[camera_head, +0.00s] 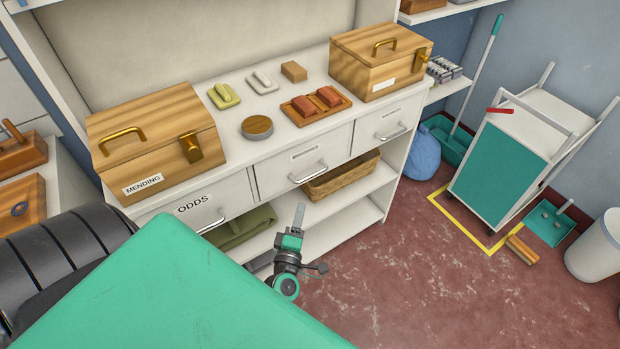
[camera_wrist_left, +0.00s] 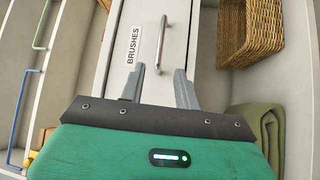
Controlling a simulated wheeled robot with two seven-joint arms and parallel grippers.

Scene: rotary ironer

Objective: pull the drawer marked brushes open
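The drawer marked BRUSHES (camera_wrist_left: 120,75) fills the middle of the left wrist view, shut, with a metal bar handle (camera_wrist_left: 163,42) beside its label. It appears to be the middle drawer (camera_head: 330,150) of the white cabinet in the head view, where its label is too small to read; its handle (camera_head: 308,173) shows too. My left gripper (camera_wrist_left: 158,78) is open, its fingers apart, with the handle's near end showing between and beyond the fingertips. Contact cannot be told. In the head view the left gripper (camera_head: 298,222) is below and in front of that drawer. My right gripper is not in view.
The ODDS drawer (camera_head: 165,208) is on the left and another drawer (camera_head: 375,125) on the right, both shut. A wicker basket (camera_head: 342,177) and a green cloth (camera_head: 240,228) lie on the shelf below. Wooden boxes stand on top. A cart (camera_head: 500,165) stands right; the floor before the cabinet is clear.

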